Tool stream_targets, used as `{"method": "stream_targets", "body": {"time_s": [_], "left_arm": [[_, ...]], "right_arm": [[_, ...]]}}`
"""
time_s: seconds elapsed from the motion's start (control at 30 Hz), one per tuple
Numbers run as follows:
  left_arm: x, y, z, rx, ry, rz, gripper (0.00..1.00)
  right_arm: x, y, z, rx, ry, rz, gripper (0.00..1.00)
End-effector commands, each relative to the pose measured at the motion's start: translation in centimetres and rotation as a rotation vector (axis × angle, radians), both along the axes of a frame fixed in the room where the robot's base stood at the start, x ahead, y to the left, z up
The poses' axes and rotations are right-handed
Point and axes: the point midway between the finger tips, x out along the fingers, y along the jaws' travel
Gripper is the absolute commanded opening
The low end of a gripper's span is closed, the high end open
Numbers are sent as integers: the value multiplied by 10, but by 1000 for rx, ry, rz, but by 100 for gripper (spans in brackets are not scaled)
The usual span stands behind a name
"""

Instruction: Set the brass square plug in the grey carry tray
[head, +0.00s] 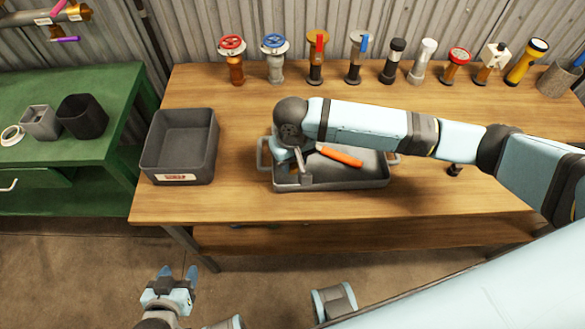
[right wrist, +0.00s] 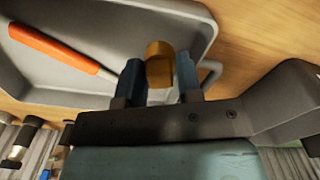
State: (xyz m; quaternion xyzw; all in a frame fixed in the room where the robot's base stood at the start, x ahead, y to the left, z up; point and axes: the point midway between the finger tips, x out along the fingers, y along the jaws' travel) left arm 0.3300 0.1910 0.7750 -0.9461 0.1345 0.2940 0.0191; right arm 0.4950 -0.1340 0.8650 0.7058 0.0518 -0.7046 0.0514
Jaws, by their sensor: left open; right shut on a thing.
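The grey carry tray (head: 345,181) lies on the wooden bench, with a loop handle at each end. It also shows in the right wrist view (right wrist: 95,25). My right gripper (right wrist: 158,60) is shut on the brass square plug (right wrist: 159,70), over the tray's handle end. Whether the plug touches the tray floor I cannot tell. An orange-handled tool (head: 340,155) lies in the tray. My left gripper (head: 177,279) is open and empty, low in front of the bench.
A dark grey bin (head: 178,170) stands left of the tray. Several valves, fittings and a yellow torch (head: 526,62) line the bench's back edge. A small black part (head: 453,170) is right of the tray. A green bench (head: 60,88) with small containers stands at left.

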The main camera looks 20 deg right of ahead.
Motion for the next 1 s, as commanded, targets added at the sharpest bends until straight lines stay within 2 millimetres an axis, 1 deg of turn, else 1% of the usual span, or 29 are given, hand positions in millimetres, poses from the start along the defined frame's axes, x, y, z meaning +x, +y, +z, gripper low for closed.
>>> {"method": "stream_targets", "body": {"time_s": [0.2,0.27,0.63,0.67,0.7,1.0], "left_arm": [[1,0,-3,-1,0,2,57],[1,0,-3,-2,1,3,57],[2,0,1,-3,-1,3,57],[2,0,1,-2,-1,3,57],[2,0,0,-3,-2,3,57],[2,0,-1,-2,-1,3,57]], "right_arm": [[0,0,-31,-2,3,0,7],[0,0,-38,-1,1,1,7],[0,0,-42,-1,1,0,7],[0,0,-43,-1,1,0,35],[0,0,-43,-1,1,0,43],[0,0,-42,-1,0,1,43]]}}
